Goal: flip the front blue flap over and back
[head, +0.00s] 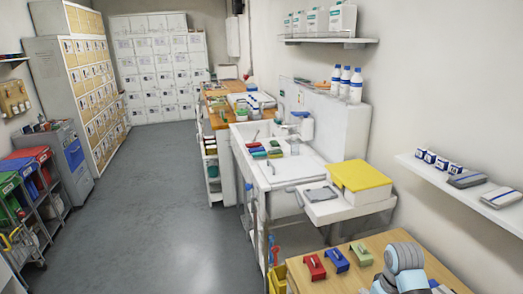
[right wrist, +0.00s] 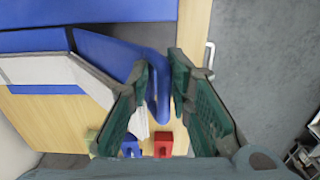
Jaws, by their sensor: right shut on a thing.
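The front blue flap (right wrist: 108,52) shows in the right wrist view as a blue panel slanting down to the right, with its rounded free end between my fingers. My right gripper (right wrist: 160,70) is shut on that end, with one green finger on each side. A grey-white panel (right wrist: 45,72) lies along the flap's left side, and more blue surface (right wrist: 130,12) lies behind it. In the head view my right arm reaches over the wooden table (head: 345,283) at the bottom right; its gripper and the flap are hidden or out of frame. My left gripper is in neither view.
A red block (head: 314,267), a blue block (head: 336,260) and a green block (head: 361,254) stand on the table. The red block also shows below the flap in the wrist view (right wrist: 163,145). A wall shelf (head: 460,190) is above the table's right. The floor (head: 165,210) is open.

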